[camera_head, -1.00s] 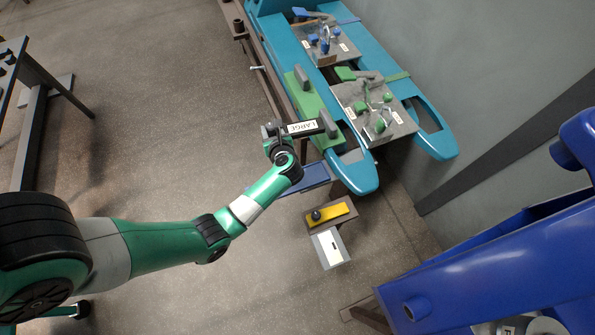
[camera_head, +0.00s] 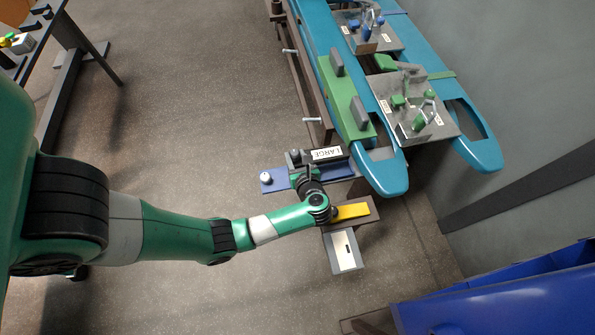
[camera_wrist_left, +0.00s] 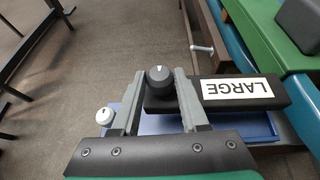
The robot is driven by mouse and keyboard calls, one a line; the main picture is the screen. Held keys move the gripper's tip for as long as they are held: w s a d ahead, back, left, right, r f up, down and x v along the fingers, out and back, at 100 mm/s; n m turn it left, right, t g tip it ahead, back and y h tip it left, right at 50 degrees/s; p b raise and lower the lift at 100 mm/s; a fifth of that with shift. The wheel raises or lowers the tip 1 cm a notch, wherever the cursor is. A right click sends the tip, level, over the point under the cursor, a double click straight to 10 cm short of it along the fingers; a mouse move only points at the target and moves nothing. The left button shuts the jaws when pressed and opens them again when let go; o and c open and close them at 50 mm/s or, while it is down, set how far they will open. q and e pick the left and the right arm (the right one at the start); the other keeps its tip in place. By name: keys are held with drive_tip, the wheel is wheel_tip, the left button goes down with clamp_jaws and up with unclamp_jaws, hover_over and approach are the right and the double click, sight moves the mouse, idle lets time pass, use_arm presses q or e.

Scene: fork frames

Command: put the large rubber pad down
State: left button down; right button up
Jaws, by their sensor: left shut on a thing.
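The large rubber pad (camera_head: 325,154) is a dark bar with a white LARGE label. In the left wrist view the pad (camera_wrist_left: 262,98) extends right from a dark round knob (camera_wrist_left: 158,77) standing between the fingers. My left gripper (camera_head: 298,165) is shut on the pad at its knob end. A flat blue tray (camera_head: 340,171) with a white knob (camera_head: 266,178) lies under or beside the pad. The pad overlaps the tray in both views; I cannot tell whether they touch. My right gripper is not in view.
The teal fork frame (camera_head: 392,178) stands to the right, with a green block (camera_head: 345,95) on its near beam. A yellow bar (camera_head: 350,211) and a grey box (camera_head: 343,252) lie just below the tray. A blue structure (camera_head: 500,305) is at lower right.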

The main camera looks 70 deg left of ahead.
use_arm(q)
drive_tip(key=shift+s+d+f, duration=0.1)
drive_tip(key=shift+d+f, duration=0.55)
drive_tip(key=shift+f, duration=0.05)
drive_tip(key=shift+f+b, duration=0.2)
drive_tip(key=shift+b, duration=0.1)
drive_tip(key=f+b, duration=0.1)
drive_tip(key=f, duration=0.1)
drive_tip(key=f+b, duration=0.2)
drive_tip(key=shift+d, duration=0.4)
drive_tip(key=shift+s+r, duration=0.1)
drive_tip(key=shift+r, duration=0.1)
drive_tip(key=shift+a+f, duration=0.1)
drive_tip(key=shift+f, duration=0.05)
drive_tip(key=shift+c, duration=2.1)
unclamp_jaws()
